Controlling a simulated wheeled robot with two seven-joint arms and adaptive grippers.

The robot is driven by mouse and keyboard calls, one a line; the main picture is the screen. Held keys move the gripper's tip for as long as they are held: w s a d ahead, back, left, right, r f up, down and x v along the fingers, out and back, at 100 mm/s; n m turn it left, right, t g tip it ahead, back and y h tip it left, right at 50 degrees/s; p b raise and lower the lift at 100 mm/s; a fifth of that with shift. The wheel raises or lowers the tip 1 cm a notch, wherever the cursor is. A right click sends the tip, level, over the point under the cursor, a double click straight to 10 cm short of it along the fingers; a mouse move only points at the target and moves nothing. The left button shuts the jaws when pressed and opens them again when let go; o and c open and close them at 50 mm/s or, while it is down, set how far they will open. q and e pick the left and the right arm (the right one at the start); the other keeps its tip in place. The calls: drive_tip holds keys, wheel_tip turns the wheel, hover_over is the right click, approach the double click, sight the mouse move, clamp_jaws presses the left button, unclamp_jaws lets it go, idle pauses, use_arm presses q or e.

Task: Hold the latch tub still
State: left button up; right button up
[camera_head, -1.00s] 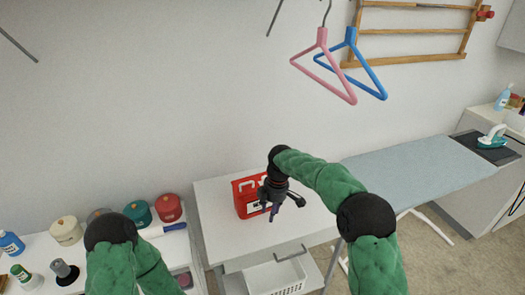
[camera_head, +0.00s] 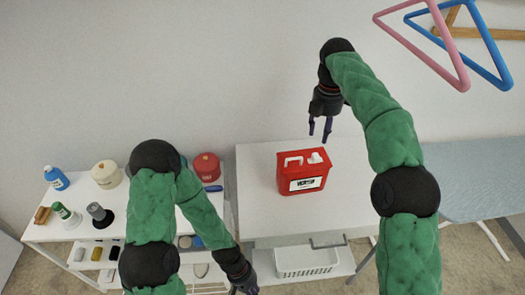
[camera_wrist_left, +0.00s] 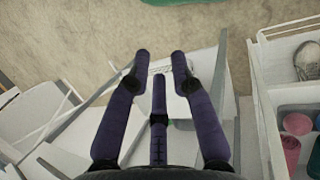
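The latch tub (camera_head: 304,174) is a red box with a white and black label, a white handle and a white cap on top. It stands upright on the white table. My right gripper (camera_head: 320,130) is above and behind the tub in the head view, clear of it. Its fingers point down, are apart and hold nothing. My left gripper (camera_head: 246,290) is low at the bottom edge of the head view, in front of the table and away from the tub. In the left wrist view its fingers (camera_wrist_left: 160,62) are spread and empty.
The white table (camera_head: 262,205) is bare around the tub. A white basket (camera_head: 306,262) sits on the shelf below. A shelf unit (camera_head: 50,230) with bottles and canisters is at left. An ironing board (camera_head: 475,180) is at right; hangers (camera_head: 455,55) hang at upper right.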

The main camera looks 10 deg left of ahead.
sight(302, 173)
use_arm(q)
drive_tip(key=d+r+n+g+h, duration=0.3)
drive_tip(key=r+n+g, duration=0.15)
drive_tip(key=r, duration=1.05)
drive_tip(key=w+r+n+t+h, duration=0.1)
drive_tip(key=w+r+n, duration=0.1)
drive_tip(key=w+r, duration=0.1)
drive_tip(key=w+r+n+t+h, duration=0.1)
drive_tip(key=w+r+n+t, duration=0.1)
drive_tip(key=w, duration=0.4)
drive_tip(key=w+r+n+t+h, duration=0.1)
drive_tip(key=w+r+n+t, duration=0.1)
drive_tip(key=w+r, duration=0.2)
drive_tip(key=shift+w+a+r+n+h, duration=0.1)
drive_tip(key=shift+w+a+n+h, duration=0.05)
drive_tip(key=shift+a+n+h, duration=0.15)
drive_tip(key=w+a+r+n+t+h, duration=0.1)
drive_tip(key=w+a+r+n+t, duration=0.25)
drive_tip(key=w+r, duration=0.35)
drive_tip(key=w+a+r+n+t, duration=0.3)
drive_tip(key=w+r+t, duration=0.1)
drive_tip(key=w+r, duration=0.25)
drive_tip(key=x, duration=1)
drive_tip(key=shift+w+d+f, duration=0.1)
drive_tip(key=shift+w+f, duration=0.05)
drive_tip(key=shift+w, duration=0.05)
drive_tip(key=shift+c, duration=0.3)
clamp_jaws()
